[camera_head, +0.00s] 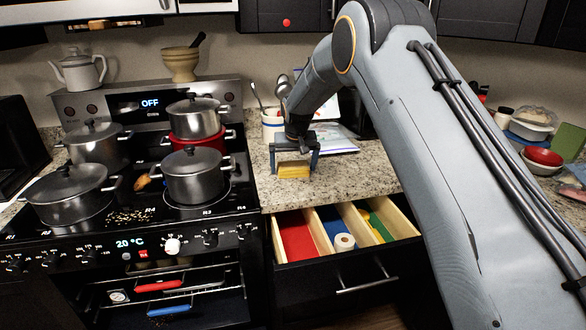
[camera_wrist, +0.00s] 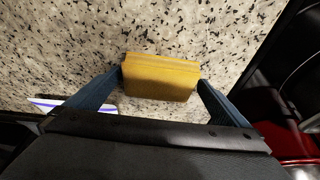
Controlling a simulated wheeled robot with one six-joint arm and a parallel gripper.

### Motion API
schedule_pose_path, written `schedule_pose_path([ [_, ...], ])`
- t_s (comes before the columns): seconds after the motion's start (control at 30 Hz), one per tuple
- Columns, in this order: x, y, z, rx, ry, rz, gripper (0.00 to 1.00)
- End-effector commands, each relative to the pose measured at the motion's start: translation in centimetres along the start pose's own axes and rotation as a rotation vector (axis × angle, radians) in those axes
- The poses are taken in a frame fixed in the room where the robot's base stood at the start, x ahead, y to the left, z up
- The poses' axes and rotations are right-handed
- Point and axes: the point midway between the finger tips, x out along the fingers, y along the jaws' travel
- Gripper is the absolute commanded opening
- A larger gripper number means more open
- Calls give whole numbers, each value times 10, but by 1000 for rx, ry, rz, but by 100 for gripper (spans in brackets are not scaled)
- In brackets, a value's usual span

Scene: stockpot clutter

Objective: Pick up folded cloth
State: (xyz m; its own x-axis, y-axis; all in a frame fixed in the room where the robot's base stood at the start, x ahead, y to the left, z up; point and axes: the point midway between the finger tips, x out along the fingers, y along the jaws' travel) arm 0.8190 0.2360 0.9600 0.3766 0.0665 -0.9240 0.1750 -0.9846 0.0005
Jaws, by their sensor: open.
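The folded cloth (camera_head: 294,170) is a small yellow block-like bundle. It lies on the speckled stone counter, just right of the stove. My gripper (camera_head: 295,164) is over it, pointing down, with its two fingers apart on either side of the cloth. In the wrist view the yellow cloth (camera_wrist: 161,77) lies between the tips of my gripper (camera_wrist: 160,82), one blue-grey finger at its left end and one at its right end. The fingers are very near its ends; I cannot tell whether they touch it.
Several pots stand on the stove, the nearest a lidded steel pot (camera_head: 195,176). An open drawer (camera_head: 345,246) with coloured compartments and a white roll (camera_head: 344,242) juts out below the counter. A utensil crock (camera_head: 272,126) and papers (camera_head: 333,138) are behind. Bowls (camera_head: 543,157) stand at right.

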Motion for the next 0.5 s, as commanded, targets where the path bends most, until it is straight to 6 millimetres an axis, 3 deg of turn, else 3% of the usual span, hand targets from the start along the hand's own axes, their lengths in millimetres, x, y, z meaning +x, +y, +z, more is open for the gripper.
schedule_pose_path([
  [0.17,0,0,0,0,0,0,100],
  [0.4,0,0,0,0,0,0,63],
  [0.5,0,0,0,0,1,0,63],
])
